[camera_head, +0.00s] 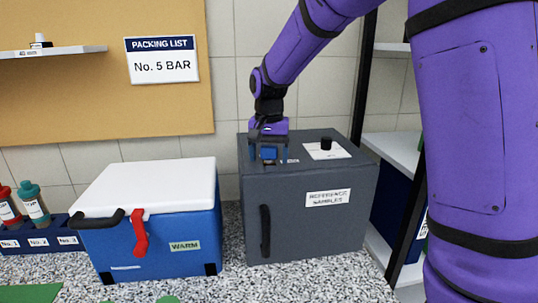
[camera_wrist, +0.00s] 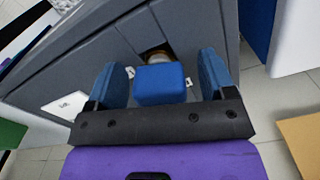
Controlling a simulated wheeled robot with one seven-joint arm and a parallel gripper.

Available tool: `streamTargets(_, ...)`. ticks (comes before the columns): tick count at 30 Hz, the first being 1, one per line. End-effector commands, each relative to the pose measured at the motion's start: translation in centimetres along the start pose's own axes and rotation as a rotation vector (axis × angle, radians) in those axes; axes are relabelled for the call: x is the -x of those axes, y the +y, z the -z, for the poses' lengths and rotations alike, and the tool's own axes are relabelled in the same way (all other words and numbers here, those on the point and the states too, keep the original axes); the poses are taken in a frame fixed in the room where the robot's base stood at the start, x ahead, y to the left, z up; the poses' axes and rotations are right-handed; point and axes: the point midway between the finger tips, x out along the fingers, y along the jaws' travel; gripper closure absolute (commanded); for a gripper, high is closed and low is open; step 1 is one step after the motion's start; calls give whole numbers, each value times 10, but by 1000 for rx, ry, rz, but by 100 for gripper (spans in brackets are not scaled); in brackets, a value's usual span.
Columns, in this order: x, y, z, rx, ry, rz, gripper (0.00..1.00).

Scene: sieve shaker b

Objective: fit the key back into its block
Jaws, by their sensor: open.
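My gripper (camera_head: 268,158) points down at the top of a dark grey cabinet marked "REFERENCE SAMPLES", near its left side. Its two blue-padded fingers are apart. A blue rounded block-shaped piece (camera_wrist: 160,84) sits between the fingers in the wrist view, with a gap on each side; I cannot tell whether it is the key's head or something else. It also shows as a small blue patch in the head view (camera_head: 269,153). Just beyond it is a dark square opening (camera_wrist: 157,52) with a pale, brownish round thing inside. No key shaft is visible.
The grey cabinet (camera_head: 300,225) also bears a white plate with a black knob (camera_head: 326,143). A blue cooler with a white lid (camera_head: 150,185) stands to the left, close by. A shelf unit (camera_head: 395,150) stands at the right. Bottles in a rack (camera_head: 38,243) are far left.

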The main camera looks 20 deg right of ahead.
Motion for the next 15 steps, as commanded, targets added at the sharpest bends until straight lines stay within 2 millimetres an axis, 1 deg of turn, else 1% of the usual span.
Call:
streamTargets(6,-1,0,0,0,0,0,23)
streamTargets(7,-1,0,0,0,0,1,26)
streamTargets(13,-1,0,0,0,0,1,72)
streamTargets(14,-1,0,0,0,0,1,76)
streamTargets(15,-1,0,0,0,0,1,76)
